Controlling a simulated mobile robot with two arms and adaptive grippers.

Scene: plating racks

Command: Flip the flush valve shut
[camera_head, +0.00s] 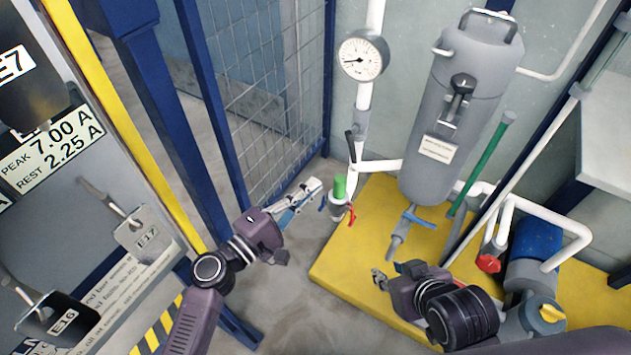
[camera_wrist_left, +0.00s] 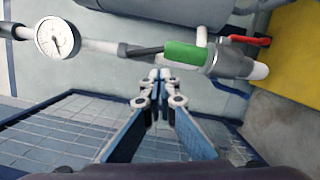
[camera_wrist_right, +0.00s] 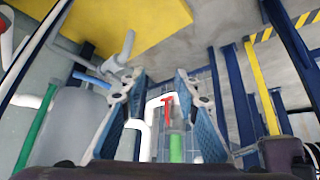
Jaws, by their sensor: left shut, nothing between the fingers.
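A small valve body with a green cap or sleeve (camera_head: 339,187) and a red lever (camera_head: 351,213) sits on the white pipework beside the yellow base. No readable label shows which part is the flush valve. My left gripper (camera_head: 312,187) is shut and empty, its tips just left of the green part. The left wrist view shows the green part (camera_wrist_left: 186,54) and the red lever (camera_wrist_left: 250,41) beyond the closed tips. My right gripper (camera_head: 393,271) is open and empty over the yellow base. The red lever (camera_wrist_right: 167,103) appears between its fingers in the right wrist view, some way off.
A grey tank (camera_head: 455,120) with a black lever (camera_head: 463,84) stands behind. A blue lever (camera_head: 420,218) is below it. A pressure gauge (camera_head: 363,56), a red knob (camera_head: 488,263) and a blue pump (camera_head: 535,245) are near. A mesh fence (camera_head: 255,90) and panel stand left.

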